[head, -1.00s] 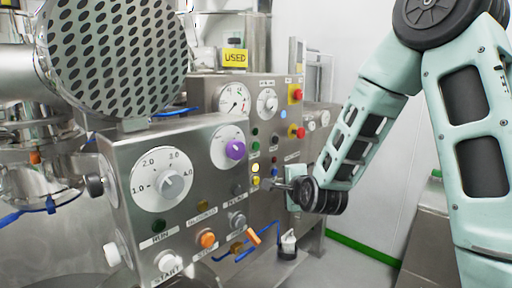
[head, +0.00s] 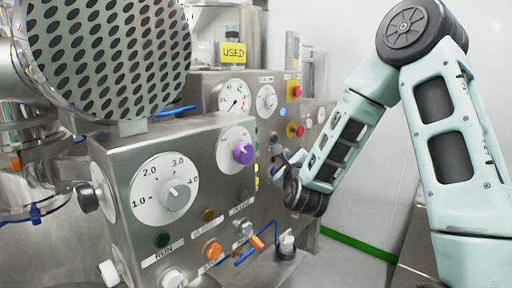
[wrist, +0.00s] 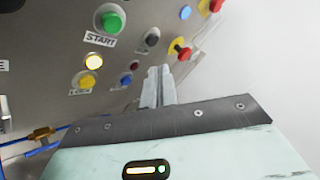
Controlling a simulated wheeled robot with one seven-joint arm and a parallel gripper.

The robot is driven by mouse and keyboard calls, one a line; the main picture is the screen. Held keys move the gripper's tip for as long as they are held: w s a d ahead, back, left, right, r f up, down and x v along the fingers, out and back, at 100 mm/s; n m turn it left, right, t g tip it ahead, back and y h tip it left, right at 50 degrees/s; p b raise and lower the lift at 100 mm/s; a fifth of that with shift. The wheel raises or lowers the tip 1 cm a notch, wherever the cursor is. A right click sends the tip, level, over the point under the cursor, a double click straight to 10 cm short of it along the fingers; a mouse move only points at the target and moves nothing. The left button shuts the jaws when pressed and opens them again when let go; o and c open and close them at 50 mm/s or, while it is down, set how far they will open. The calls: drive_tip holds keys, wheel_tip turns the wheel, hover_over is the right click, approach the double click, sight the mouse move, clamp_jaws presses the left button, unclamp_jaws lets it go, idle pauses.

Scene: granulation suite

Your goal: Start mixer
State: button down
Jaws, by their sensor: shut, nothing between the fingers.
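In the wrist view, a green button (wrist: 111,20) with the label START sits on a steel panel, up and left of my gripper (wrist: 158,84). My gripper's two fingers are together with nothing between them, pointing at the panel; I cannot tell whether they touch it. In the head view, my gripper (head: 284,162) is beside the rear panel, its tips partly hidden by the wrist. The nearer steel box carries a white push button (head: 173,278) at the bottom edge, an orange button (head: 213,252), and a dark green RUN lamp (head: 162,240).
Near my fingers are a lit lamp (wrist: 94,62), a yellow button (wrist: 88,82), a black knob (wrist: 152,38) and a red-on-yellow button (wrist: 180,50). The nearer box has a large dial (head: 174,194) and a purple knob (head: 243,152). Open floor lies right of the panels.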

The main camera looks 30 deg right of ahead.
drive_tip(key=w+a, duration=0.3)
drive_tip(key=w, duration=0.4)
drive_tip(key=shift+w, duration=0.4)
drive_tip(key=shift+w, duration=0.15)
idle(1.7)
drive_tip(key=shift+w+a+b, duration=0.1)
drive_tip(key=shift+w+b, duration=0.15)
drive_tip(key=shift+b, duration=0.1)
drive_tip(key=shift+w+a, duration=0.15)
drive_tip(key=shift+w, duration=0.25)
idle(0.5)
drive_tip(key=shift+s+b, duration=0.15)
drive_tip(key=shift+b, duration=0.15)
drive_tip(key=shift+s+d, duration=0.3)
drive_tip(key=shift+s, duration=0.35)
drive_tip(key=shift+s+d+b, duration=0.25)
drive_tip(key=shift+s+d, duration=0.05)
drive_tip(key=shift+s, duration=0.5)
drive_tip(key=shift+s+d+b, duration=0.2)
drive_tip(key=shift+s+d, duration=0.05)
drive_tip(key=shift+s, duration=0.5)
drive_tip(key=shift+s+d+b, duration=0.25)
drive_tip(key=shift+s+d, duration=0.05)
drive_tip(key=shift+s, duration=0.5)
